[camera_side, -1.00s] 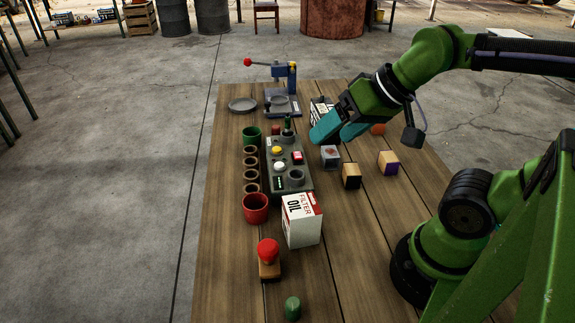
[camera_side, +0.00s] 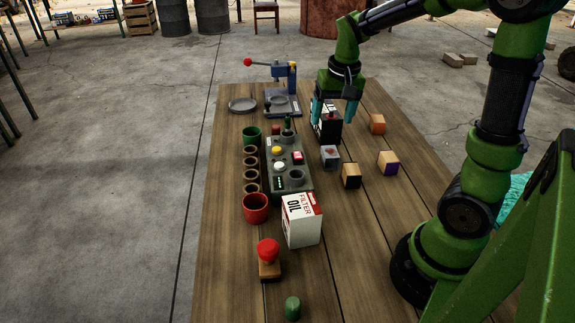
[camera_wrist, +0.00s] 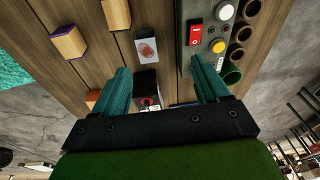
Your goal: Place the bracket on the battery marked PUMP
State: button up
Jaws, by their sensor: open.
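My gripper (camera_side: 333,113) points down with its two teal fingers apart, one on each side of a dark upright box (camera_side: 328,128) with a white label. In the wrist view the box (camera_wrist: 148,92) shows a black top and a little red and white, between the open fingers (camera_wrist: 160,68). The fingers do not visibly press on it. I cannot read PUMP anywhere, and I cannot tell which thing is the bracket. A grey block (camera_side: 330,158) with a reddish mark on top stands just in front of the box; it also shows in the wrist view (camera_wrist: 146,50).
Right of the grey block stand black-faced (camera_side: 351,176), purple-faced (camera_side: 388,163) and orange-topped (camera_side: 377,124) blocks. A control panel (camera_side: 277,180) lies left, beside several cups. An oil filter box (camera_side: 302,221) and red-knobbed stamp (camera_side: 268,258) stand nearer. A lever press (camera_side: 291,80) stands behind.

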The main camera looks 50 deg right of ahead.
jog(key=w+d, duration=0.1)
jog(key=d, duration=0.2)
send_near(330, 152)
jog(key=shift+m+g+h, duration=0.3)
jog(key=f, duration=0.2)
jog(key=w+f, duration=0.1)
jog(key=f, duration=0.2)
jog(key=shift+a+f, duration=0.2)
jog(key=f, duration=0.3)
jog(key=d+f, duration=0.1)
jog(key=f, duration=0.1)
jog(key=shift+w, duration=0.3)
jog(key=c, duration=1.2)
